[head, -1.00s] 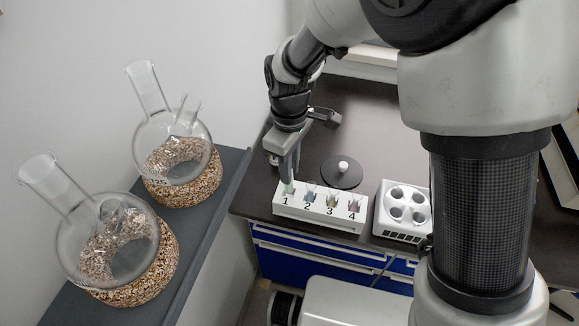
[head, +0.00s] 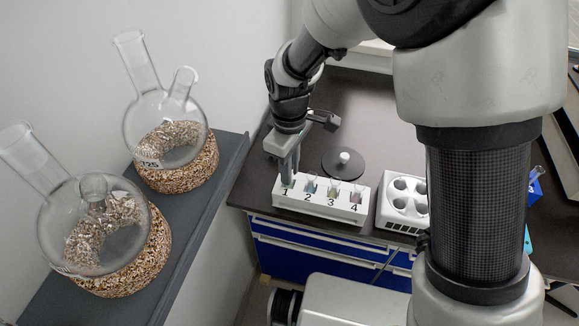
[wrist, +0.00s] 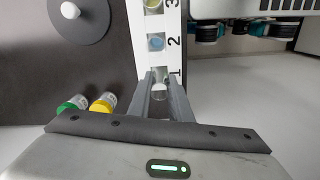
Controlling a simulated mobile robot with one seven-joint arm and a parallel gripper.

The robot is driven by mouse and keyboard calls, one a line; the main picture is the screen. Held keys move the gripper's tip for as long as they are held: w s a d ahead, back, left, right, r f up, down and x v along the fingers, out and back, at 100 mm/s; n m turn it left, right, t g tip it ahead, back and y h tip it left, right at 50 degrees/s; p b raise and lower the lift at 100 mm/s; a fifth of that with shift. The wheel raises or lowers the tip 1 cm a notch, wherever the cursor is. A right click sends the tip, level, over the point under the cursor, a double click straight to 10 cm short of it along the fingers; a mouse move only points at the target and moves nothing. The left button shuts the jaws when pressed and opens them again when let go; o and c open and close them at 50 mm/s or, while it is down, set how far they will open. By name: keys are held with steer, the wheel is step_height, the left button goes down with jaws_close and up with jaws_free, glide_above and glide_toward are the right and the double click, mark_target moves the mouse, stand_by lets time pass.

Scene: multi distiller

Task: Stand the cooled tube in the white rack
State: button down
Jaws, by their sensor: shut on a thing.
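The white rack (head: 322,211) is a long block with slots numbered 1 to 4, near the front edge of the dark bench. Tubes stand in slots 2 (head: 310,187), 3 and 4. My gripper (head: 288,182) points down at slot 1, at the rack's left end. In the wrist view my gripper (wrist: 161,84) is shut on a clear tube (wrist: 159,91) beside the printed 1. The fingers hide much of this tube, and I cannot tell how deep it sits in the slot.
A white unit with round holes (head: 403,204) stands just right of the rack. A black disc with a white knob (head: 344,160) lies behind it. Green-capped (wrist: 72,105) and yellow-capped (wrist: 103,104) vials show in the wrist view. Round-bottom flasks (head: 92,235) stand on the left shelf.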

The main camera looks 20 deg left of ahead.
steer(key=shift+f+b, duration=0.45)
steer(key=shift+f, duration=0.3)
steer(key=c, duration=1.5)
jaws_free()
steer(key=shift+c, duration=0.2)
steer(key=shift+r, duration=0.1)
step_height(320, 180, up, 7)
steer(key=p, duration=0.5)
